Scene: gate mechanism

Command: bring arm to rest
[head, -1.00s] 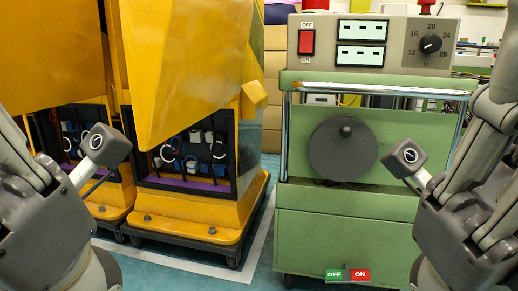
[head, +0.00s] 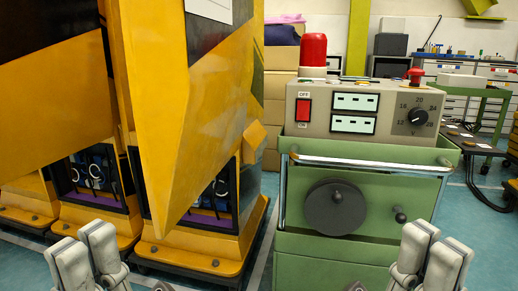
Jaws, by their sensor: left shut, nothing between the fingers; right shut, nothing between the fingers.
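My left gripper (head: 81,238) shows at the bottom left of the head view, its light grey fingertips pointing up. It is shut and empty, in front of the yellow machine. My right gripper (head: 440,238) shows at the bottom right in the same pose, shut and empty, in front of the green cabinet's right part. Neither gripper appears to hold anything. The rest of both arms is mostly below the picture's lower edge.
A yellow machine (head: 215,95) with open lower bays stands at the left. A green cabinet (head: 310,247) with a grey disc (head: 335,207) and a control panel (head: 385,113) stands at centre right. A red beacon (head: 312,50) tops it.

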